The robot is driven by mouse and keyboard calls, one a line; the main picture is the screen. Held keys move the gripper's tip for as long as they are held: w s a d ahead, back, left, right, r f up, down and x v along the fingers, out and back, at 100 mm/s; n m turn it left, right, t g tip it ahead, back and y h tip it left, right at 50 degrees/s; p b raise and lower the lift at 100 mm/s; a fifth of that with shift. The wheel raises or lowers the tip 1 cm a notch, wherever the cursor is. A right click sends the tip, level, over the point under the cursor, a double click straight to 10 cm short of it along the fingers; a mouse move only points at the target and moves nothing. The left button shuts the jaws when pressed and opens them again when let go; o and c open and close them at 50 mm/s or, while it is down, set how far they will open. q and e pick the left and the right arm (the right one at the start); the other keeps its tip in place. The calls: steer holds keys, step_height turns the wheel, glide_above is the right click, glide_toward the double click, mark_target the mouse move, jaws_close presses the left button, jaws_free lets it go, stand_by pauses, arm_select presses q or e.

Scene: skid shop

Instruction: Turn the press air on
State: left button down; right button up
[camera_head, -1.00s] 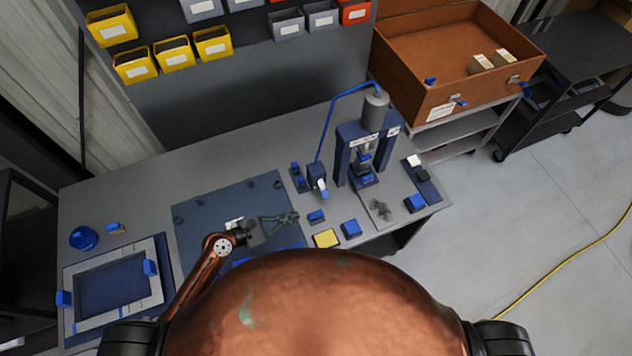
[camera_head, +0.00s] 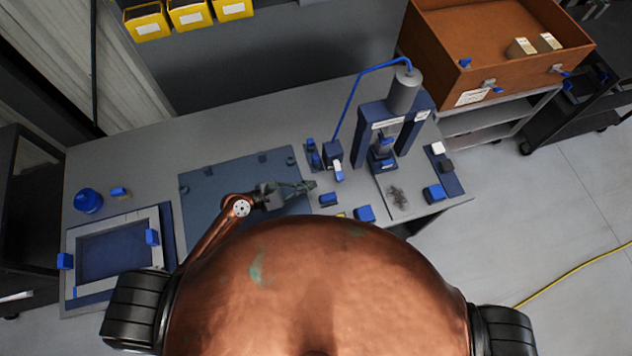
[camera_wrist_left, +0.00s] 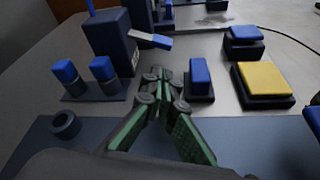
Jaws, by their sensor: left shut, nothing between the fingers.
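The press (camera_head: 403,95) stands at the back right of the bench. A blue hose (camera_head: 360,82) runs from its top to a dark valve box (camera_head: 332,150). A white and blue lever (camera_head: 338,171) sticks out from the front of the box. In the left wrist view, the valve box (camera_wrist_left: 110,42) is at upper left and its lever (camera_wrist_left: 150,39) points right, roughly level. My left gripper (camera_head: 308,186) is shut and empty, short of the lever and apart from it. Its green-padded fingers (camera_wrist_left: 162,78) meet below the lever in the wrist view. My right gripper is out of view.
Two blue-topped posts (camera_wrist_left: 84,77) stand left of the valve box. A small blue block (camera_wrist_left: 200,76) is close right of my fingertips, with a yellow-topped block (camera_wrist_left: 264,82) further right. A dark mat (camera_head: 215,200) lies under my left arm. A framed tray (camera_head: 115,250) is at left.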

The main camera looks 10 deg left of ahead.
mark_target(330, 184)
arm_select(q)
steer(key=x, duration=0.7)
steer(key=shift+d, duration=0.15)
steer(key=shift+w+d+f, duration=0.15)
steer(key=shift+w+d, duration=0.15)
steer(key=shift+d, duration=0.25)
